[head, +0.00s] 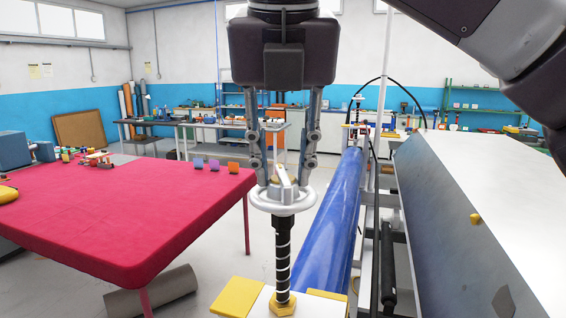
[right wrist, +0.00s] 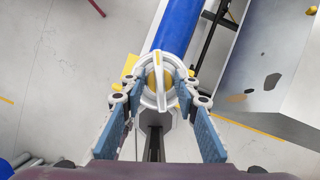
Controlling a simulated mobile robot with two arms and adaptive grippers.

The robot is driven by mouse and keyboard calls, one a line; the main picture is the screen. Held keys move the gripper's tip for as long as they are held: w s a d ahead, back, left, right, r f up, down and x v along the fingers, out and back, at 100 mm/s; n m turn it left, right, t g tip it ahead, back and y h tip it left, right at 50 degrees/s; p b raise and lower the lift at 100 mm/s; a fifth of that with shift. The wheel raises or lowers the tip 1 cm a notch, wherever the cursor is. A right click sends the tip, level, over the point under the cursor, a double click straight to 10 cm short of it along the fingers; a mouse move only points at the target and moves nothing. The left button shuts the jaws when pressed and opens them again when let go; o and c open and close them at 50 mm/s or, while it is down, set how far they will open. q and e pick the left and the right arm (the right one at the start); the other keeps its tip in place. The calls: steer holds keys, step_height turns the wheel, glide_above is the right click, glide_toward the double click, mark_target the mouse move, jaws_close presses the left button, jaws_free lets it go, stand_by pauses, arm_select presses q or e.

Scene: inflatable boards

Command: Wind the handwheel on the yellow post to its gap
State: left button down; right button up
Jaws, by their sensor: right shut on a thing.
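The white handwheel (head: 268,207) sits on top of a black threaded spindle (head: 283,255) with pale bands. The spindle stands upright in a brass nut (head: 283,304) on a white block with yellow corners (head: 238,296). My right gripper (head: 284,183) points straight down and is shut on the handwheel, with a finger on each side of its raised centre bar. In the right wrist view, the wheel (right wrist: 158,105) lies between the blue-grey fingers of the gripper (right wrist: 160,92). The gap is not clearly visible. My left gripper is not in view.
A blue roll (head: 335,220) runs away behind the spindle. A grey sloped housing (head: 460,220) stands to the right. A red-topped table (head: 130,210) with small coloured blocks is at left. A similar spindle stand (head: 357,115) shows far back. Floor lies open between table and roll.

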stand_by(0.9)
steer(key=o, duration=1.1)
steer(key=shift+o, duration=0.2)
steer(key=v, duration=1.2)
steer(key=shift+s, duration=0.1)
